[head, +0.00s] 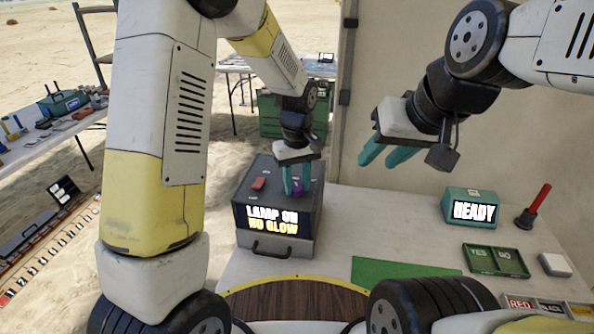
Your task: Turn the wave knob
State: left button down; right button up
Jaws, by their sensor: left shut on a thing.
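A dark grey box (250,188) with a lit display (272,219) reading "LAMP ON / NO GLOW" stands on the table, left of centre. A small purple knob (298,188) is on its top; any label there is too small to read. My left gripper (297,187) reaches down over the box, its teal fingers shut on the purple knob, which they partly hide. A red switch (259,183) sits to the left on the same top. My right gripper (371,155) hangs in the air to the right of the box, fingers apart and empty.
A teal box (470,208) reading "READY", a red-handled tool (537,203) and a green YES/NO tray (497,261) are on the right. A green mat (400,273) lies on the table's front part. A drawer handle (271,250) is on the grey box's front.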

aim_at(297, 186)
pick_arm(q)
jog(key=m, duration=0.5)
jog(key=shift+m, duration=0.4)
jog(key=m, duration=0.5)
jog(key=shift+r, duration=0.1)
jog(key=shift+m, duration=0.4)
jog(key=c, duration=1)
grip_release()
jog(key=shift+o, duration=0.2)
notch_tip(297, 186, up, 8)
jog(key=shift+f, duration=0.1)
